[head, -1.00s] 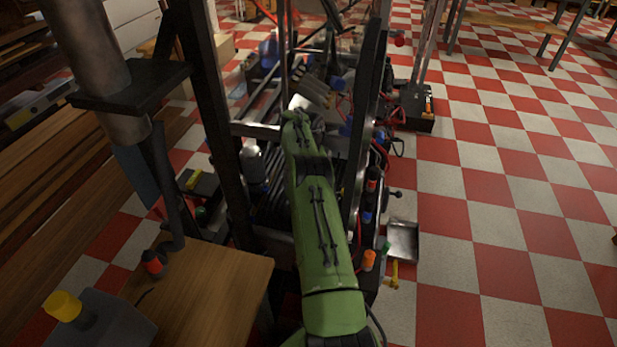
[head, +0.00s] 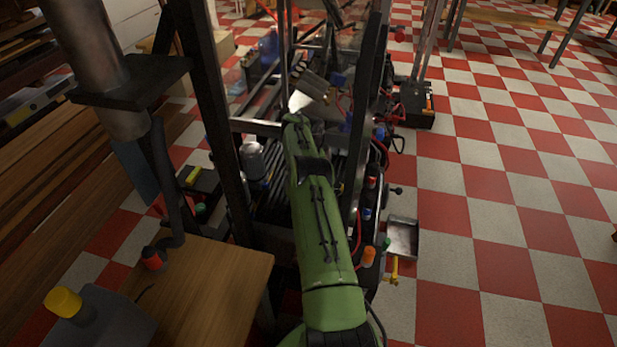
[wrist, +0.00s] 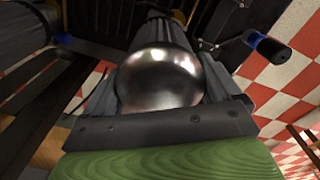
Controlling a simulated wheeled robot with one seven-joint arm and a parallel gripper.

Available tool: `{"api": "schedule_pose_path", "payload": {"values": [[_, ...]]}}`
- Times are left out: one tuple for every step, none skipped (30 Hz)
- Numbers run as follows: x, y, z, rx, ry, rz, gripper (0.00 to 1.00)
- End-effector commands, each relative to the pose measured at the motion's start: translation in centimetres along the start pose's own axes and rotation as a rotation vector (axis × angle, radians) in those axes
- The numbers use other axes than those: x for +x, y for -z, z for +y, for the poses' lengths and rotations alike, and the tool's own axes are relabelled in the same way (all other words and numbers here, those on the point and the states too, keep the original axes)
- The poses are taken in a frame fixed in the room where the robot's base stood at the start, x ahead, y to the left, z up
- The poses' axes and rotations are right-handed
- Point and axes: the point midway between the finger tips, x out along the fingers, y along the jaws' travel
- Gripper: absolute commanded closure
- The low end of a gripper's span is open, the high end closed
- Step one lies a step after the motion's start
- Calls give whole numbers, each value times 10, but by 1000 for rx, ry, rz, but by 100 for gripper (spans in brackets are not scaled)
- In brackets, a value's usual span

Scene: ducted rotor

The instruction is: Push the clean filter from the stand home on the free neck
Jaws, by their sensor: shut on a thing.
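In the wrist view a shiny rounded metal end (wrist: 160,80), which looks like the filter's domed end, sits between the two fingers of my gripper (wrist: 158,92). The gripper is shut on it, with a dark finger on each side. Dark ribbed parts lie just beyond the dome. In the head view my green arm hides the gripper and the held part. A silver canister (head: 252,160) stands on the machine left of my arm; I cannot tell whether it is another filter. The neck and the stand cannot be made out for certain.
Dark upright posts (head: 212,110) flank my arm. A wooden table (head: 205,285) with a grey box and yellow knob (head: 63,302) is at the lower left. A blue-ended black handle (wrist: 266,46) is right of my gripper. Open checkered floor (head: 500,200) lies right.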

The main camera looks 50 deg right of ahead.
Motion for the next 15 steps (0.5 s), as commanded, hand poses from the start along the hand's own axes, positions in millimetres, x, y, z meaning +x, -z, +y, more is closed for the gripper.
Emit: {"api": "schedule_pose_path", "payload": {"values": [[2, 0, 0, 0, 0, 0, 38], [2, 0, 0, 1, 0, 0, 38], [4, 0, 0, 1, 0, 0, 38], [4, 0, 0, 1, 0, 0, 38], [5, 0, 0, 1, 1, -1, 38], [6, 0, 0, 1, 1, -1, 38], [7, 0, 0, 1, 1, -1, 38], [8, 0, 0, 1, 1, -1, 38], [9, 0, 0, 1, 1, -1, 38], [10, 0, 0, 1, 1, -1, 38], [11, 0, 0, 1, 1, -1, 38], [12, 0, 0, 1, 1, -1, 38], [13, 0, 0, 1, 1, -1, 38], [14, 0, 0, 1, 1, -1, 38], [15, 0, 0, 1, 0, -1, 38]]}}
